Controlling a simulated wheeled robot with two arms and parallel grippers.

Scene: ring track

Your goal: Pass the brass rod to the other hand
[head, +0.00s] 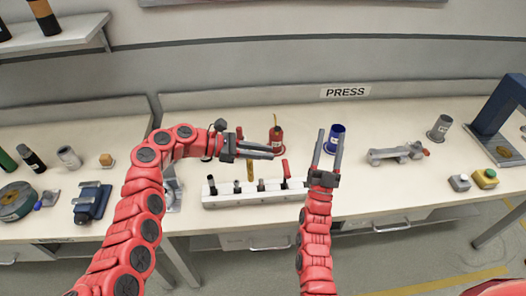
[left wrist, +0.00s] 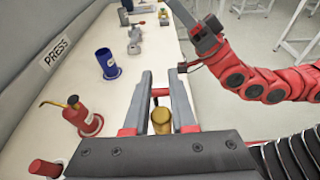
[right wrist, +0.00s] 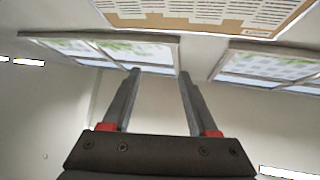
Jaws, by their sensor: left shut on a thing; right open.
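The brass rod (head: 251,172) shows below the fingers of my left gripper (head: 272,151) in the head view, above the white rack. In the left wrist view the brass rod (left wrist: 162,121) is upright between the fingers, seen from its top end. My left gripper is shut on it; its lower end is hard to make out. My right gripper (head: 331,134) is to the right of the rod and apart from it, pointing up and away. It is open. In the right wrist view the gripper (right wrist: 157,75) has nothing between its fingers.
A white rack (head: 225,200) with several upright pieces stands below the grippers. A red oil can (head: 276,139) and a blue cup (head: 336,140) stand behind. A grey fixture (head: 390,154) lies to the right. The bench top between the fixture and grey cup (head: 440,127) is clear.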

